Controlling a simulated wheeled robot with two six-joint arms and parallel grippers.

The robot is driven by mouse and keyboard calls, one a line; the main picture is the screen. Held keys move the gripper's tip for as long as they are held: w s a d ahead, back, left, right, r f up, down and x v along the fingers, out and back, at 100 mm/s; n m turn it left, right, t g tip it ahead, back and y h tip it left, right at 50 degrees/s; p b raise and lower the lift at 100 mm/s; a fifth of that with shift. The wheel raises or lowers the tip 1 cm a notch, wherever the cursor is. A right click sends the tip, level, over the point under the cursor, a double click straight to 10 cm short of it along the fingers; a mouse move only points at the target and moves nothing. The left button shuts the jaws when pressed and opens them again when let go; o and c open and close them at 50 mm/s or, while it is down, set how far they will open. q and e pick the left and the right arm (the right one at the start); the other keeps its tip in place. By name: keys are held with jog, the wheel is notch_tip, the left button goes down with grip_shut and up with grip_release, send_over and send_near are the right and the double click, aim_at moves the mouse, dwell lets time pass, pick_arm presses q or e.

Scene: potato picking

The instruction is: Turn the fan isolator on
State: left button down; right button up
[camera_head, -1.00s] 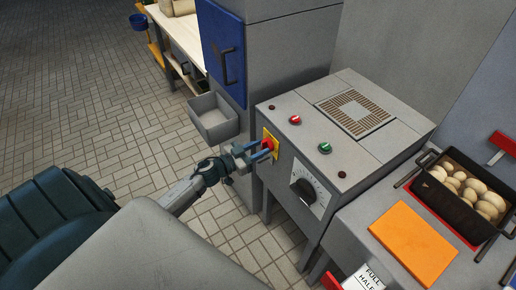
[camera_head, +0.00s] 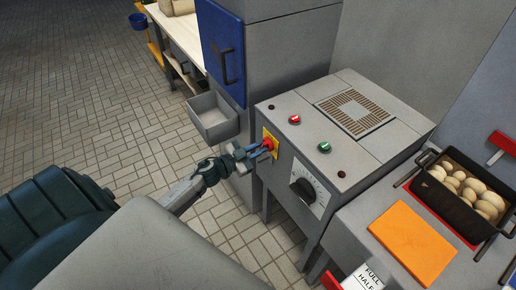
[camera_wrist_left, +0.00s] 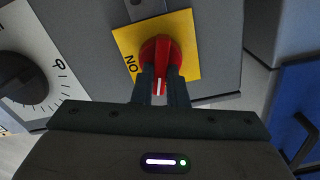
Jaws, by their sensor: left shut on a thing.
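The fan isolator is a red rotary handle on a yellow plate (camera_head: 266,134) on the left side of the grey machine. In the left wrist view the red handle (camera_wrist_left: 162,50) stands lengthwise in the picture, its white mark toward the picture's bottom. The word ON is on the yellow plate (camera_wrist_left: 186,22) to the left of the handle, and the mark does not point at it. My left gripper (camera_head: 266,148) is shut on the red handle, one finger on each side. The fingers hide part of the handle in the head view. My right gripper is not in view.
The grey machine (camera_head: 290,158) has a dial (camera_head: 303,191), a red button (camera_head: 295,120), a green button (camera_head: 324,147) and a vent on top. A grey bin (camera_head: 213,118) juts out behind my left gripper. An orange board (camera_head: 413,244) and a potato basket (camera_head: 430,190) lie right.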

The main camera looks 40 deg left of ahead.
pick_arm(q)
jog(key=shift+s+d+f+m+b, duration=0.15)
jog(key=shift+m+b, duration=0.6)
jog(key=shift+m, duration=1.6)
jog(key=shift+w+f+m+b, duration=0.1)
jog(key=shift+m+b, duration=0.7)
jog(key=shift+m, duration=1.5)
jog(key=shift+s+d+f+m+b, duration=0.15)
jog(key=shift+m+b, duration=0.6)
jog(key=shift+m, duration=1.6)
jog(key=shift+w+a, duration=0.1)
jog(key=c, duration=1.4)
grip_release()
jog(key=shift+c, duration=0.2)
